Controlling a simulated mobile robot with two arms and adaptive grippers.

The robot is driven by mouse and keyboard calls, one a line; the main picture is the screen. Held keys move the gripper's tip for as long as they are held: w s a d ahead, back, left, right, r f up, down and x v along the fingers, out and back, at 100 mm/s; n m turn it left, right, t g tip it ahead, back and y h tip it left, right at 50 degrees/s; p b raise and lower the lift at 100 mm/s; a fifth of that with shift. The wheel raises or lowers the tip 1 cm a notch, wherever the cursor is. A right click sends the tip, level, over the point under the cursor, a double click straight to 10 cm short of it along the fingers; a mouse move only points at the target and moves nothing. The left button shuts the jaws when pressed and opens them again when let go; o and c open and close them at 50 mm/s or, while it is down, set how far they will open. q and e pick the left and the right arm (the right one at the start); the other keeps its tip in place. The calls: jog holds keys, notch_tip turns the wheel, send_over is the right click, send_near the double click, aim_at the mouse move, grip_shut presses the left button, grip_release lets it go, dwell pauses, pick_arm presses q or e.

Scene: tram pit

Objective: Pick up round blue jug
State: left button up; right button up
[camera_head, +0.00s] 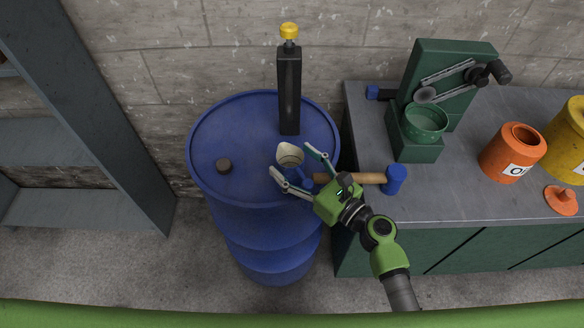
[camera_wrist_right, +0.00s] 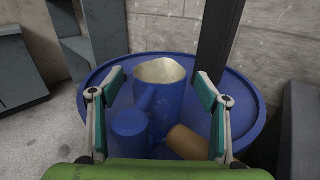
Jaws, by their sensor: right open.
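The round blue jug, with a cream inside, stands on the blue drum (camera_head: 240,125). In the head view its cream opening (camera_head: 289,152) shows between the fingertips. My right gripper (camera_head: 291,160) is open, with one finger on each side of the jug. In the right wrist view the jug (camera_wrist_right: 160,97) is upright between the open fingers (camera_wrist_right: 160,78), with gaps visible on both sides. A blue rounded part (camera_wrist_right: 130,132) shows in front of it; I cannot tell if it belongs to the jug. My left gripper is not in view.
A black post with a yellow knob (camera_head: 289,85) rises behind the jug. A mallet (camera_head: 394,180) with a wooden handle lies right of it, the handle reaching near my gripper. A green machine (camera_head: 440,95) and orange can (camera_head: 510,155) stand on the workbench.

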jog(key=shift+w+a, duration=0.3)
jog(key=shift+c, duration=0.4)
jog(key=c, duration=1.3)
jog(key=shift+c, duration=0.6)
